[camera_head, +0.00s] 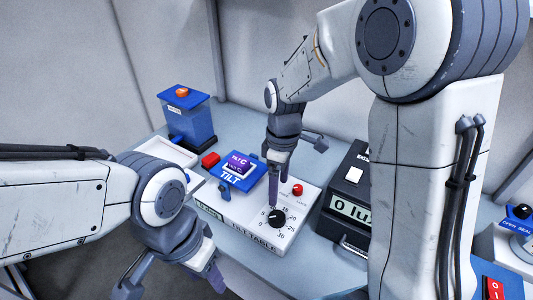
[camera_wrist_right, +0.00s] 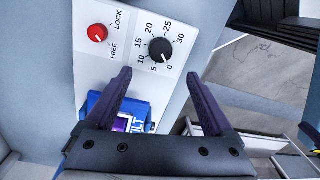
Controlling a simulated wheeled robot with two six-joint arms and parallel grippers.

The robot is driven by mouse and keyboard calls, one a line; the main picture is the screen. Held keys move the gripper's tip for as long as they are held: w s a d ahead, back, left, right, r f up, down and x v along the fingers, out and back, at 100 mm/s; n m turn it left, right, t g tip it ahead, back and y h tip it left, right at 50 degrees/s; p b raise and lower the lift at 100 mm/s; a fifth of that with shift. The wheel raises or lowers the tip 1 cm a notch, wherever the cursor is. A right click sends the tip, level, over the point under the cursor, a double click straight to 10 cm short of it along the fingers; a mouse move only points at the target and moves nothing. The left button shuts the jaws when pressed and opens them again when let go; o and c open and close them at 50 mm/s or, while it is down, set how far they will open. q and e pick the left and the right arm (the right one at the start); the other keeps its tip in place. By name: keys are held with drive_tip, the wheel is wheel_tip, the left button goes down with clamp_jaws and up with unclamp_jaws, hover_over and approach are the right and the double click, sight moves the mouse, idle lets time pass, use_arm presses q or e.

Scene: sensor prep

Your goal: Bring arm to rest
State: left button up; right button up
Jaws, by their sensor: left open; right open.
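My right gripper (camera_head: 274,190) is open and points down over the white tilt table (camera_head: 243,224), close to its black dial (camera_head: 277,218). In the right wrist view its two purple fingers (camera_wrist_right: 159,84) are spread with nothing between them. The dial (camera_wrist_right: 160,50) and the red lock knob (camera_wrist_right: 97,33) lie beyond the fingertips, apart from them. The blue tilt plate (camera_head: 230,180) carries a device with a purple screen (camera_head: 239,162). My left gripper (camera_head: 172,283) is low at the front left, open and empty, with its tips partly near the frame edge.
A blue box with an orange button (camera_head: 190,117) stands at the back left, beside a white tray (camera_head: 165,151). A black meter (camera_head: 350,205) stands right of the tilt table. A device with a blue panel (camera_head: 517,222) is at the far right. My right arm covers much of the right side.

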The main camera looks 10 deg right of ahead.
drive_tip(key=s+a+r+m, duration=0.1)
drive_tip(key=s+a, duration=0.3)
drive_tip(key=s, duration=0.6)
drive_tip(key=s+a+r+m, duration=0.2)
drive_tip(key=s+a+m, duration=0.1)
drive_tip(key=s, duration=0.7)
drive_tip(key=shift+a+y, duration=0.3)
drive_tip(key=shift+a, duration=0.25)
